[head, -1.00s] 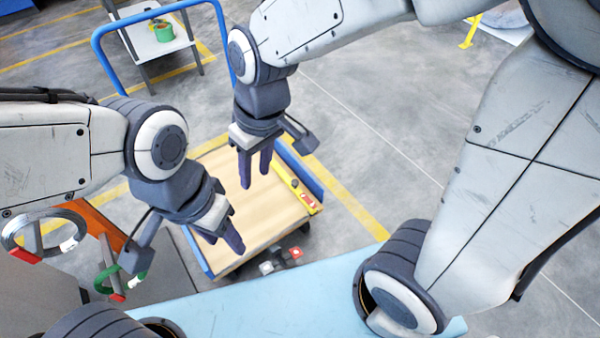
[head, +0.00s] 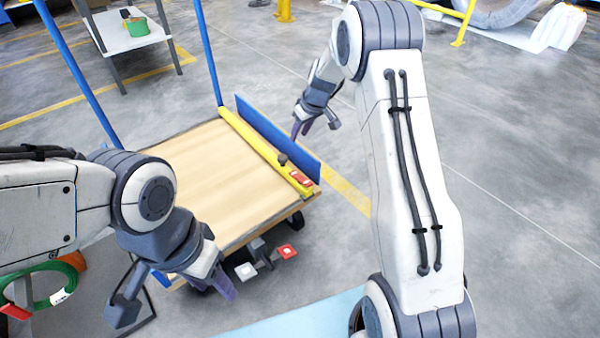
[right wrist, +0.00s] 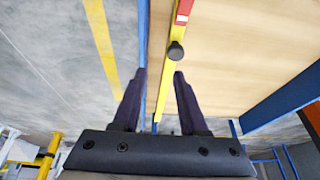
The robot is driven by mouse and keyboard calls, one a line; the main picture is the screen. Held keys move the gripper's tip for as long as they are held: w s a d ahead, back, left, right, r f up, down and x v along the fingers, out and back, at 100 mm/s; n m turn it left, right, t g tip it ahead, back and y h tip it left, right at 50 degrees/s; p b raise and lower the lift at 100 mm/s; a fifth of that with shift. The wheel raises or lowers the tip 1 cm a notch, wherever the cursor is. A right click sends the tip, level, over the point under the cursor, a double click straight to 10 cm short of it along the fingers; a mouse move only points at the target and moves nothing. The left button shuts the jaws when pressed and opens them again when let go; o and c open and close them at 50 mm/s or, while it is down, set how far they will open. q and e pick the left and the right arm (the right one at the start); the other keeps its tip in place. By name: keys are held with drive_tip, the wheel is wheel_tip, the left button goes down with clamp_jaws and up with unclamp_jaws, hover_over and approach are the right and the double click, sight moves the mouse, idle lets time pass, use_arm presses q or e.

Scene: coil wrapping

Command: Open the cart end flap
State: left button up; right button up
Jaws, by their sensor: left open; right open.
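The cart has a tan wooden deck (head: 195,185). A blue flap (head: 275,137) stands upright along its right edge. A yellow bar (head: 250,140) runs along the deck beside the flap, with a black knob (head: 283,159) and a red piece (head: 302,179) near its front end. My right gripper (head: 300,130) is open and empty at the flap. In the right wrist view the open fingers (right wrist: 160,74) have the flap's blue edge and the yellow bar between them in the picture; contact cannot be told. The knob (right wrist: 176,51) shows just beyond the fingertips. My left gripper (head: 222,284) is open and empty near the cart's front corner.
Red and white pedals (head: 267,261) sit low at the cart's front. A light blue surface (head: 300,318) is at the bottom. A green coil (head: 45,285) hangs at lower left. A white table (head: 130,35) stands behind.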

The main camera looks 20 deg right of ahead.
drive_tip(key=d+f, duration=0.1)
drive_tip(key=w+d+f+b, duration=0.1)
drive_tip(key=f, duration=0.1)
drive_tip(key=d+f, duration=0.1)
drive_tip(key=shift+w+f+b, duration=0.2)
drive_tip(key=shift+f+b, duration=0.1)
drive_tip(key=shift+f, duration=0.05)
drive_tip(key=b, duration=0.5)
hover_over(300, 169)
drive_tip(key=f, duration=0.9)
drive_tip(key=shift+w+d, duration=0.15)
drive_tip(key=shift+w, duration=0.25)
use_arm(q)
wheel_tip(300, 169, down, 8)
use_arm(e)
clamp_jaws()
